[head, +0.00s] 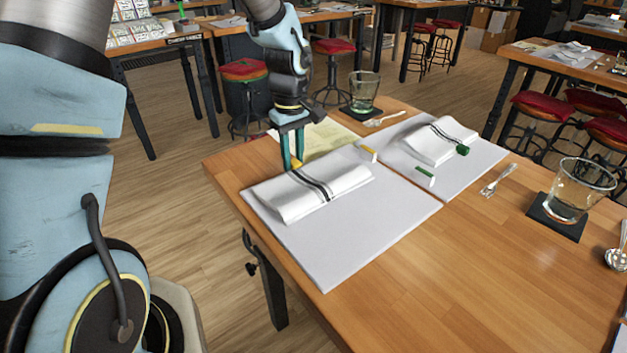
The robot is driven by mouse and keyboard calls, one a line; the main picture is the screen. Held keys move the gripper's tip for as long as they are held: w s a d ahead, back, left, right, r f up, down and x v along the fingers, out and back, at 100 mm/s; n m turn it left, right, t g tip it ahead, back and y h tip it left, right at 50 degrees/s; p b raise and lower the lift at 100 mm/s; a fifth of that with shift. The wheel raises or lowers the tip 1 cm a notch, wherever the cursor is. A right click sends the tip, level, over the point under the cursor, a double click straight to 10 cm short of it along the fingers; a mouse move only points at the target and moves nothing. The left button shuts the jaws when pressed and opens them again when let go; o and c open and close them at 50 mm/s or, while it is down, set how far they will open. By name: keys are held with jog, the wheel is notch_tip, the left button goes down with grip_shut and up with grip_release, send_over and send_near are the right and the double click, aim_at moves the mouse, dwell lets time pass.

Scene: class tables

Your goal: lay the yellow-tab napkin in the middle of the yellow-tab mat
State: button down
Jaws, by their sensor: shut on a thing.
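The yellow-tab napkin (345,180) is a folded white cloth with dark stripes. It lies over the far-left part of the pale grey mat (365,228), close to that mat's left edge; I cannot tell whether it touches the mat or hangs just above it. A yellow tab (367,153) marks this mat near its far corner. My gripper (291,165) points down at the napkin's far side, shut on the napkin at its small yellow tab. The fingertips partly hide that tab.
To the right, a second grey mat (478,162) carries a green-tab napkin (432,142) and a green tab marker (424,176). A yellowish paper (325,138) lies behind my gripper. Glasses (364,88) (577,190) stand on dark coasters, with cutlery nearby. The near wooden tabletop (450,270) is clear.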

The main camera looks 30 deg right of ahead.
aim_at(313, 172)
jog(key=shift+r+p, duration=0.4)
jog(key=shift+r, duration=0.3)
jog(key=shift+r, duration=0.2)
jog(key=shift+s+d+b, duration=0.15)
jog(key=shift+s+d, duration=0.2)
jog(key=shift+s, duration=0.6)
jog(key=shift+s+d+b, duration=0.2)
jog(key=shift+s+d, duration=0.15)
jog(key=shift+s, duration=0.65)
jog(key=shift+s+d+b, duration=0.15)
jog(key=shift+s+d, duration=0.2)
jog(key=shift+s, duration=0.6)
jog(key=shift+f+b, duration=0.6)
jog(key=shift+f, duration=0.4)
dwell(1.0)
jog(key=c, duration=0.6)
grip_release()
jog(key=shift+o, duration=0.4)
jog(key=shift+r, duration=0.15)
